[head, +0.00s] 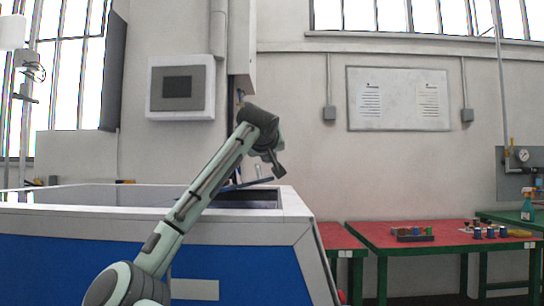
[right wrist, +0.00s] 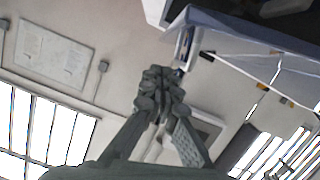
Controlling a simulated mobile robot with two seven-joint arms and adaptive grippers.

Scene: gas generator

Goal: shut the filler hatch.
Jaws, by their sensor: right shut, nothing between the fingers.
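The blue and grey gas generator (head: 262,240) fills the lower left of the head view. Near the right end of its top is a dark recess (head: 250,201). A thin blue slanted panel (head: 248,184), which looks like the filler hatch, stands tilted up over this recess, so it appears open. My right gripper (head: 279,172) is bent down from the raised wrist, close to the panel's right end. I cannot tell whether they touch. In the right wrist view its fingers (right wrist: 160,95) are together and empty. My right arm hides part of the generator top. My left gripper is not in view.
Red-topped tables (head: 440,236) with small coloured items stand to the right of the generator. A wall box (head: 181,88) with a dark screen hangs behind, and a notice board (head: 398,98) is on the wall.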

